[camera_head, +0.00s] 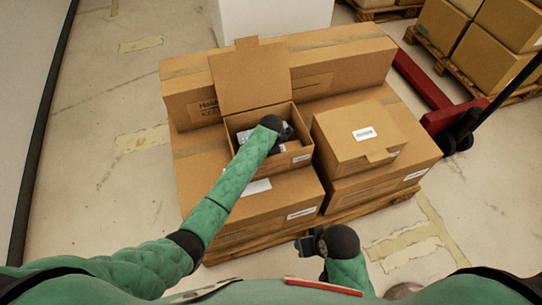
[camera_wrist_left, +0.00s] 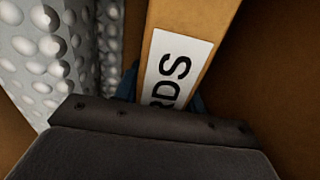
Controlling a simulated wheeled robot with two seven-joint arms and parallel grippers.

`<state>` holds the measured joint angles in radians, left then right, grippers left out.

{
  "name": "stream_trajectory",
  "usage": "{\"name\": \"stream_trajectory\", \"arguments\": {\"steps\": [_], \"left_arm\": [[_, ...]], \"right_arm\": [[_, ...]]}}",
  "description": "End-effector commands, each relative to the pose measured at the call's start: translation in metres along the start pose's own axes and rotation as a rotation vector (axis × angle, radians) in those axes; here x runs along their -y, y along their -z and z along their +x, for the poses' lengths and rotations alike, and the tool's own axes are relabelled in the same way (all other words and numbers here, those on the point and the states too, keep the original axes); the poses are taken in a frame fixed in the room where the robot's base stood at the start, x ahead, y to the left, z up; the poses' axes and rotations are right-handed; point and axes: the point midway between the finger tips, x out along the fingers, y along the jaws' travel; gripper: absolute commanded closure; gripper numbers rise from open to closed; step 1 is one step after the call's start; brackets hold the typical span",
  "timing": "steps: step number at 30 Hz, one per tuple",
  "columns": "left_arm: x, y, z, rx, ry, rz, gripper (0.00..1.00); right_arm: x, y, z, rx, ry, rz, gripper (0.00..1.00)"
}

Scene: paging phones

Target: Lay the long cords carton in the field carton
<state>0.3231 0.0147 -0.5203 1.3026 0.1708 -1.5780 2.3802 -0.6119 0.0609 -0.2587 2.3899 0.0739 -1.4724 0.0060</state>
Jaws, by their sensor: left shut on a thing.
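The field carton (camera_head: 296,161) stands open on the stacked boxes, its lid (camera_head: 250,78) raised at the back. My left arm reaches into it from the front, and the left gripper (camera_head: 282,132) is down inside its opening. In the left wrist view the long cords carton (camera_wrist_left: 178,72) is a narrow brown box with a white label reading "RDS". The left gripper is shut on it, with brown carton walls on both sides. Whether it rests on the bottom is hidden. My right gripper (camera_head: 306,244) is in front of the pallet, apart from the boxes; its jaw opening is unclear.
Bubble wrap (camera_wrist_left: 60,50) lies left of the cords carton. A closed carton (camera_head: 350,140) stands just right of the field carton. A long box (camera_head: 340,62) lies behind. A red pallet truck (camera_head: 440,105) is at the right. The floor at left is clear.

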Motion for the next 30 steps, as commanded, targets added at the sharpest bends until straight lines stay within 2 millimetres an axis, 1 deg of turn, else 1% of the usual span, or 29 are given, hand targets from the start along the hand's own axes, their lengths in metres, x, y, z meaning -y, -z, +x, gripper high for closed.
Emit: {"name": "stream_trajectory", "arguments": {"steps": [1,2,3,4,5,14,17,20,30], "left_arm": [[0.0,0.0,0.001,0.0,0.001,0.0,0.94],[0.0,0.0,0.001,-0.001,0.001,0.0,0.54],[0.0,0.0,0.001,-0.001,0.0,0.0,0.46],[0.0,0.0,0.001,-0.001,0.0,0.0,0.41],[0.0,0.0,0.001,0.0,0.0,0.0,0.38],[0.0,0.0,0.0,0.0,0.0,0.0,0.38],[0.0,-0.001,-0.007,0.002,-0.001,0.0,0.38],[0.0,-0.001,-0.02,0.002,-0.001,-0.001,0.38],[0.0,-0.001,-0.084,0.003,-0.001,0.0,0.38]], "right_arm": [[0.0,0.0,-0.001,0.002,-0.001,0.0,0.6],[-0.001,0.0,-0.001,0.003,-0.002,0.0,0.6],[-0.001,0.0,-0.001,0.002,-0.002,0.0,0.6],[-0.001,0.001,-0.002,0.002,-0.003,0.0,0.6],[-0.001,0.001,-0.002,0.001,-0.003,0.0,0.6],[-0.002,0.007,-0.002,-0.01,-0.004,-0.001,0.6],[-0.002,0.009,-0.001,-0.018,-0.002,-0.002,0.6],[-0.002,0.009,-0.001,-0.02,-0.002,-0.003,0.6],[0.002,0.005,0.004,-0.017,0.006,-0.003,0.6]]}}
